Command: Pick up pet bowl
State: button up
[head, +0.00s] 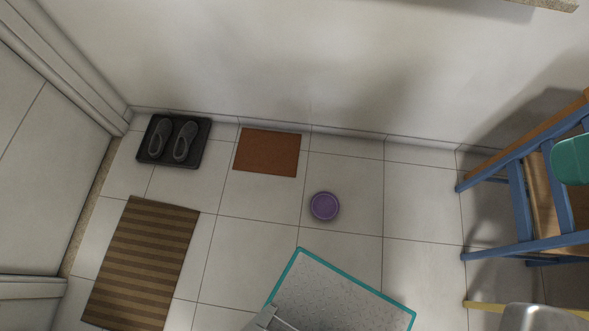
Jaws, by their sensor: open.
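The pet bowl (324,206) is a small round purple dish on the pale tiled floor, near the middle of the head view. It sits upright, apart from the things around it. Its inside looks plain purple, and I see nothing in it.
A teal-rimmed tray (361,282) with a speckled inside lies just below the bowl. A brown mat (267,153), a black shoe tray (205,143) with dark shoes and a striped rug (142,262) lie left. A blue-framed wooden chair (520,200) stands right. Bare tiles surround the bowl.

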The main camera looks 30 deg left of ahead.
aim_at(325, 205)
jog(key=u, duration=0.65)
jog(key=k, duration=1.9)
jog(key=u, duration=0.9)
jog(key=i, duration=1.35)
jog(key=z, duration=0.7)
jog(key=i, duration=0.6)
jog(key=z, duration=0.7)
